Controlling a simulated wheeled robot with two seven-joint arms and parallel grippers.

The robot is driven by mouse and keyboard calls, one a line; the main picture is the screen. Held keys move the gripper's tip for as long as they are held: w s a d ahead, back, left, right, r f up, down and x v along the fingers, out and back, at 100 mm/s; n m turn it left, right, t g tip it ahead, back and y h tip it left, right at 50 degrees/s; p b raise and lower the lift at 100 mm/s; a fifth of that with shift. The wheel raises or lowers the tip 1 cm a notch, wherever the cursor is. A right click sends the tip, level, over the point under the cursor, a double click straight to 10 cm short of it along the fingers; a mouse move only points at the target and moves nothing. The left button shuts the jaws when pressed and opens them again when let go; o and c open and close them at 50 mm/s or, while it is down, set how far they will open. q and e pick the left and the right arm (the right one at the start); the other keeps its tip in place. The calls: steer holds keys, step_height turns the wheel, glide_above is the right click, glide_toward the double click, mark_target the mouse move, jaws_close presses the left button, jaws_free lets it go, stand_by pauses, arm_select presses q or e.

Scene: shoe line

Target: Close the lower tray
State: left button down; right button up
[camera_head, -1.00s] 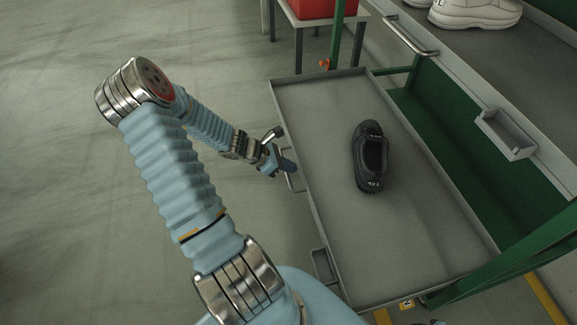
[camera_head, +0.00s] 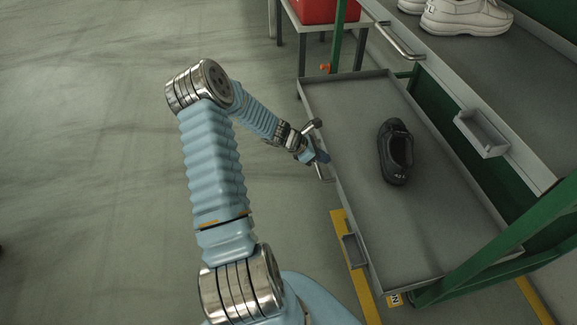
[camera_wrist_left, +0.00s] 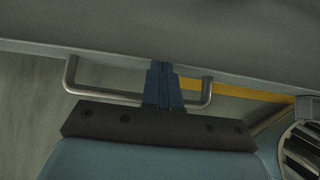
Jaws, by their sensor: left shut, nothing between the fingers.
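The lower tray (camera_head: 360,95) is a grey, shallow tray pulled out of the green frame, with a single black shoe (camera_head: 396,152) on it. My left gripper (camera_head: 321,157) is at the tray's outer left side, by its far handle. In the left wrist view my left gripper (camera_wrist_left: 163,75) has its blue fingers together, between the two ends of the metal handle (camera_wrist_left: 72,75), with the tips close to the tray's edge (camera_wrist_left: 230,62). Contact with the tray cannot be told for sure. My right gripper is not in view.
An upper tray with white shoes (camera_head: 468,17) and a grey holder (camera_head: 482,132) is at the right. Green posts (camera_head: 500,250) flank the lower tray. A red box (camera_head: 325,10) stands on a small table behind. The floor at left is clear.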

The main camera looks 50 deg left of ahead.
arm_select(q)
steer(key=p, duration=0.1)
glide_above(367, 159)
steer(key=shift+s+a+f, duration=0.1)
steer(key=shift+s, duration=0.15)
steer(key=shift+w, duration=0.2)
